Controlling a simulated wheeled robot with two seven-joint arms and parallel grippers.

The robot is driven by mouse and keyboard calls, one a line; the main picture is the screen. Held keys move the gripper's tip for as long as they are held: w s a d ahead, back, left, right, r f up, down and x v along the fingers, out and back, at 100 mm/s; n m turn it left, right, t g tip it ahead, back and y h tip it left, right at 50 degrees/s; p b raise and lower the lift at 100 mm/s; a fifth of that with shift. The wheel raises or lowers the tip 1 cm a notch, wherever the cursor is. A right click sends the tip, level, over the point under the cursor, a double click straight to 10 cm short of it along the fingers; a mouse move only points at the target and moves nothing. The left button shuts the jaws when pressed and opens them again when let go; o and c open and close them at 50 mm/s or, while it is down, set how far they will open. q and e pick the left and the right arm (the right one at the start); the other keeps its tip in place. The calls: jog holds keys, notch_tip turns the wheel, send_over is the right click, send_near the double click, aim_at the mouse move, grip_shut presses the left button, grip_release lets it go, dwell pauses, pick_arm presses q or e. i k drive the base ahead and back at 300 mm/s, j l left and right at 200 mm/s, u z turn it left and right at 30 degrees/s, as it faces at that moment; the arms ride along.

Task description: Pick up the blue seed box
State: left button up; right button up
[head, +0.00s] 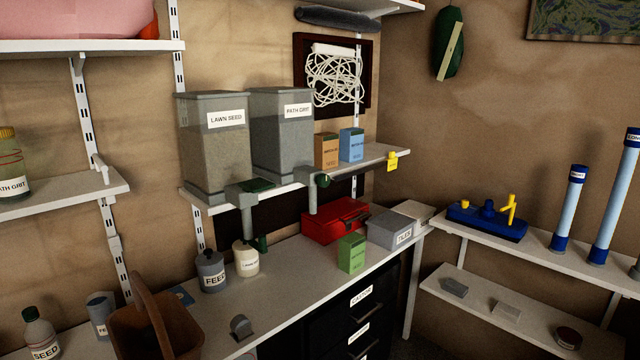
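The blue seed box (351,146) stands upright on the wall shelf (375,160), near its right end. An orange box (327,151) of similar shape stands just to its left. The small print on both is too small to read. Neither of my grippers is in the head view.
Two clear bins, lawn seed (215,150) and path grit (283,135), fill the shelf's left part, with spouts below. A yellow tag (391,162) hangs at its right edge. On the bench below are a red case (335,221), a green box (351,253) and a brown basket (155,325).

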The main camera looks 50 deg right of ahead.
aim_at(351, 139)
jog(key=k+z, duration=0.1)
jog(key=z, duration=1.5)
